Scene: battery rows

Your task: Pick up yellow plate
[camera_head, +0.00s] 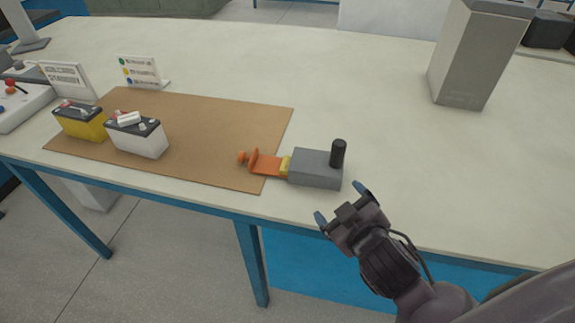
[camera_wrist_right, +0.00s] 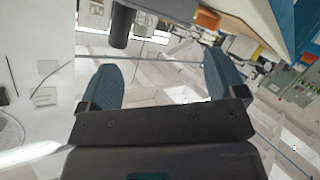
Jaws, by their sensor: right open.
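A small yellow piece (camera_head: 285,166), likely the yellow plate, shows between an orange part (camera_head: 265,165) and a grey block (camera_head: 314,168) with an upright black knob (camera_head: 338,153). They sit at the table's front edge, partly on a brown mat (camera_head: 215,120). My right gripper (camera_head: 341,203) is open and empty, just in front and to the right of the grey block, near the table edge. In the right wrist view its two fingers (camera_wrist_right: 160,82) are spread, with the black knob (camera_wrist_right: 122,26) and orange part (camera_wrist_right: 207,18) beyond. My left gripper is not in view.
A yellow battery (camera_head: 82,123) and a white battery (camera_head: 140,138) stand on the mat's left side. Two small signs stand behind; the nearer-centre one (camera_head: 140,72) has coloured dots. A grey box (camera_head: 470,60) stands at back right. The table (camera_head: 390,120) between is clear.

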